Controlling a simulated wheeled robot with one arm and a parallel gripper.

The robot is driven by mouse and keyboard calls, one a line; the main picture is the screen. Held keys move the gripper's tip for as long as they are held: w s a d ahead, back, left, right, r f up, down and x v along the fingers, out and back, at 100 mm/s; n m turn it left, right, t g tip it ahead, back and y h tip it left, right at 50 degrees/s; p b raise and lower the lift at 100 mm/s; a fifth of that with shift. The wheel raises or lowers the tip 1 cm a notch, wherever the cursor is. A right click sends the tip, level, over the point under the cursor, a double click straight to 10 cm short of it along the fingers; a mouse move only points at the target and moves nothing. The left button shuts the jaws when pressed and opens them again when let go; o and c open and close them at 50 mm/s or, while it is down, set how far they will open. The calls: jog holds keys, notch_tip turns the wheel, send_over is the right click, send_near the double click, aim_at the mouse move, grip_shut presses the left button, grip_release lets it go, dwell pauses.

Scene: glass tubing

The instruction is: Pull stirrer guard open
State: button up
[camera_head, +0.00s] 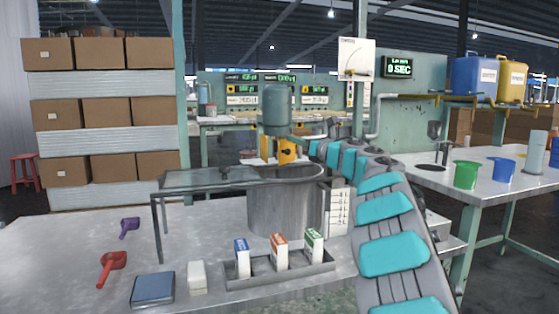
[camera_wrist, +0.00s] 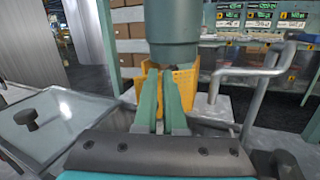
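The stirrer guard appears to be the yellow panel (camera_head: 287,150) below the green stirrer motor (camera_head: 276,108), at the back of the steel pot (camera_head: 275,207). In the wrist view the yellow guard (camera_wrist: 183,88) is straight ahead, under the motor housing (camera_wrist: 172,25). My gripper (camera_wrist: 160,72) points at the guard, its two green fingers close together and overlapping it in the picture. Whether the fingertips touch or grip it is unclear. In the head view my arm reaches in from the lower right, and its fingers are hard to make out near the guard.
A glass-topped stand (camera_head: 210,179) is left of the pot; its clear panel with a dark knob (camera_wrist: 27,119) shows in the wrist view. A bent metal pipe (camera_wrist: 265,80) is right of my fingers. A tray (camera_head: 280,277) holding three small boxes stands in front of the pot.

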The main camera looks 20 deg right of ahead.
jog(key=a+m+h, duration=0.1)
jog(key=m+h, duration=0.1)
jog(key=m, duration=0.1)
jog(key=a+r+m+t+h+b, duration=0.1)
jog(key=m+h, duration=0.1)
jog(key=m, duration=0.1)
jog(key=w+a+r+m+h+b, duration=0.1)
jog(key=m+h, duration=0.1)
jog(key=m, duration=0.2)
jog(key=shift+a+r+t+h, duration=0.25)
jog(key=shift+a+t+h, duration=0.05)
jog(key=shift+h, duration=0.1)
grip_shut()
jog(key=s+a+f+m+g+h+b, duration=0.25)
jog(key=a+m+h, duration=0.2)
jog(key=m, duration=0.45)
jog(key=s+a+f+m+g+h+b, duration=0.25)
jog(key=s+a+f+m+h, duration=0.2)
jog(key=m, duration=0.35)
jog(key=x, duration=1)
jog(key=shift+d+r+h, duration=0.2)
jog(key=shift+d+h, duration=0.2)
jog(key=shift+d, duration=0.15)
jog(key=shift+s, duration=0.15)
